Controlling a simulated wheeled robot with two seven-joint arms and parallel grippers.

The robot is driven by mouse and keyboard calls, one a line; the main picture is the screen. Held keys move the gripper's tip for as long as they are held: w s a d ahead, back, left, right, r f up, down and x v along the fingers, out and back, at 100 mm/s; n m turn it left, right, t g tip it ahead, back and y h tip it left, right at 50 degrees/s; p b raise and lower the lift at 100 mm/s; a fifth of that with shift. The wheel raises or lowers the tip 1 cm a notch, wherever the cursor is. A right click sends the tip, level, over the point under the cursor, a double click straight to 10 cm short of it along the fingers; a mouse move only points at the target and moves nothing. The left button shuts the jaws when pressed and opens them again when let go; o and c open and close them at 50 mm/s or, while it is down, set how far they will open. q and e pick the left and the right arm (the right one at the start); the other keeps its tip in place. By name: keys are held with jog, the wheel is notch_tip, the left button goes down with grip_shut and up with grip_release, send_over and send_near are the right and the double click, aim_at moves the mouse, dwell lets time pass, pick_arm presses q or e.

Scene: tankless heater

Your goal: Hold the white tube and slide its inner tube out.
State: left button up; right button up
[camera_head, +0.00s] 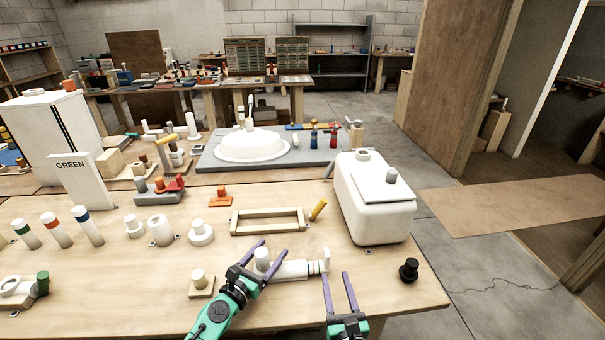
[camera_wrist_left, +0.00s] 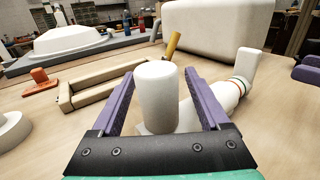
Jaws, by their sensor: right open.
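The white tube (camera_head: 292,269) lies on the wooden table near its front edge. It has a thick upright stub (camera_head: 262,256) at its left end and coloured rings near its right end. The inner tube's upturned white end (camera_head: 326,258) shows at the right; it also shows in the left wrist view (camera_wrist_left: 248,66). My left gripper (camera_head: 273,248) is open, its purple fingers on either side of the stub (camera_wrist_left: 157,98), with small gaps visible in the wrist view. My right gripper (camera_head: 338,276) is open and empty, just in front of the inner tube's end.
A white tank (camera_head: 375,205) stands behind and right of the tube. A wooden frame (camera_head: 268,221) lies behind it. A black knob (camera_head: 409,269) stands at the right. Bare table lies between them.

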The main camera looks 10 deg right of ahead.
pick_arm(q)
jog(key=v, duration=1.2)
